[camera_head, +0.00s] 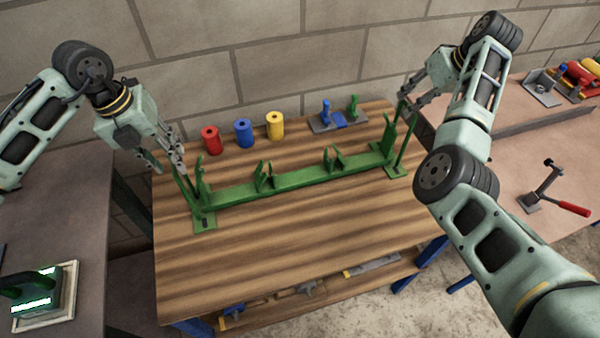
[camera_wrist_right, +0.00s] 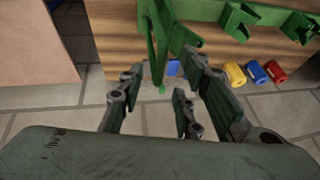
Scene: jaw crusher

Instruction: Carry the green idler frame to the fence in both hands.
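The green idler frame (camera_head: 300,180) stands on the wooden table (camera_head: 300,245). It is a long beam with brackets along it and a foot plate and upright posts at each end. My left gripper (camera_head: 166,162) is at the top of the left end post, its fingers spread apart; contact is unclear. My right gripper (camera_head: 406,103) is at the top of the right end post. In the right wrist view the right gripper's fingers (camera_wrist_right: 165,95) are open, with the frame's green post (camera_wrist_right: 157,45) just beyond them and no grip visible. I cannot identify a fence for certain.
Red (camera_head: 211,140), blue (camera_head: 243,132) and yellow (camera_head: 275,125) rollers stand behind the frame. A grey plate (camera_head: 338,122) with blue and green parts lies at the back. The right bench (camera_head: 515,160) has a raised grey strip (camera_head: 540,121) and a red-handled tool (camera_head: 570,208). The table's front is clear.

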